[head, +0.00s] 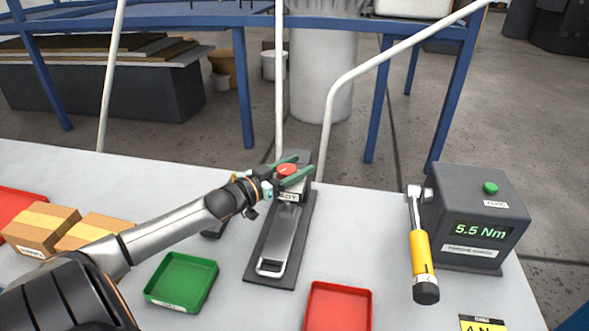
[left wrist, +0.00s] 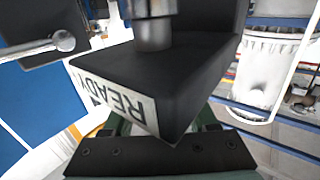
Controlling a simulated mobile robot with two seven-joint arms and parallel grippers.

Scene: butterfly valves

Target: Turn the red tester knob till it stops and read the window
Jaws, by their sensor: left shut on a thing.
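The red knob (head: 287,170) sits at the top of a dark stand (head: 300,220) on the bench. My left gripper (head: 290,168) is shut on the knob, with one green finger on each side of it. A small white label (head: 288,197) sits below the knob, too small to read in the head view. The left wrist view shows a dark block (left wrist: 180,75) with a "READY" label (left wrist: 120,100) and a metal post, close beyond my fingers (left wrist: 160,128). The knob cannot be made out there. My right gripper is not in view.
A dark torque box (head: 480,215) reads 5.5 Nm, with a green button (head: 490,187) on top and a yellow-handled wrench (head: 420,255) at its side. A green tray (head: 181,260), a red tray (head: 338,287) and cardboard boxes (head: 40,228) occupy the front and left of the bench.

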